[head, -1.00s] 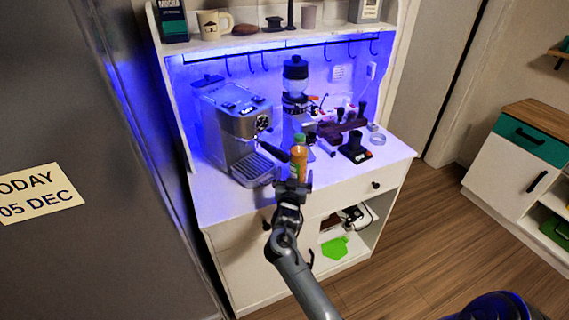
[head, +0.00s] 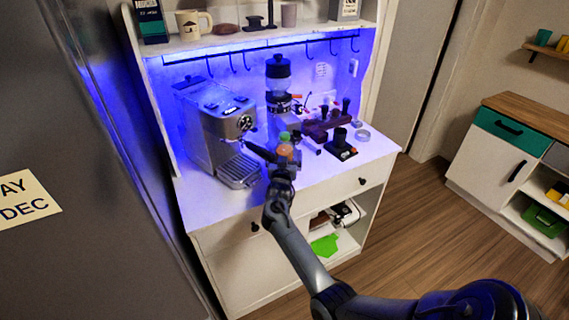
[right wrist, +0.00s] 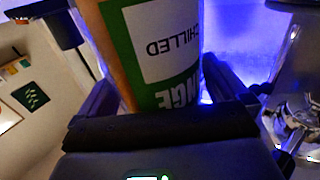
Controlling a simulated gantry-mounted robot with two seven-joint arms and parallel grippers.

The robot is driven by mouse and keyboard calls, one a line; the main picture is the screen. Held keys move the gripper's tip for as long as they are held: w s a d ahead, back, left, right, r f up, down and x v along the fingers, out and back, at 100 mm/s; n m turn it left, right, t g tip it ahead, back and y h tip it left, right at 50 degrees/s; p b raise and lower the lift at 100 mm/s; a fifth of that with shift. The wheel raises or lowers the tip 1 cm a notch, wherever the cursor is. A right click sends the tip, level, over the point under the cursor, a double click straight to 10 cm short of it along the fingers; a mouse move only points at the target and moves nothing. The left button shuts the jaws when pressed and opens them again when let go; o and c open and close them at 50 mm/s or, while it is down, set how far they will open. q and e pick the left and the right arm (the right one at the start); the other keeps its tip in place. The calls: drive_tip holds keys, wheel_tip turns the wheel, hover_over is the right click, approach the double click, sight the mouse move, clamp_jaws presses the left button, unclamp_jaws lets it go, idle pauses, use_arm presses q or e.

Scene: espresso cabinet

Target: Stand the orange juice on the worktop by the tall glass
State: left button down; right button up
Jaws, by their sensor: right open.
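The orange juice bottle (head: 285,150), with a green cap, is at the front of the worktop (head: 230,207), right of the espresso machine. My right gripper (head: 283,156) is around it from the front, jaws open. Its lower part is hidden by the gripper, so I cannot tell if its base touches the worktop. In the right wrist view the bottle (right wrist: 150,45) fills the space between the open fingers, its green and white label upside down in the picture. I cannot make out the tall glass. My left gripper is not in view.
The espresso machine (head: 215,125) stands close on the left, the grinder (head: 278,90) behind. A tamper stand (head: 340,146) and several small tools sit to the right. The worktop's front right part is clear. A shelf with mugs (head: 235,40) is above.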

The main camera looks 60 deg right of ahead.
drive_tip(key=shift+c, duration=0.3)
drive_tip(key=c, duration=1.2)
drive_tip(key=shift+c, duration=1.4)
drive_tip(key=shift+r, duration=0.2)
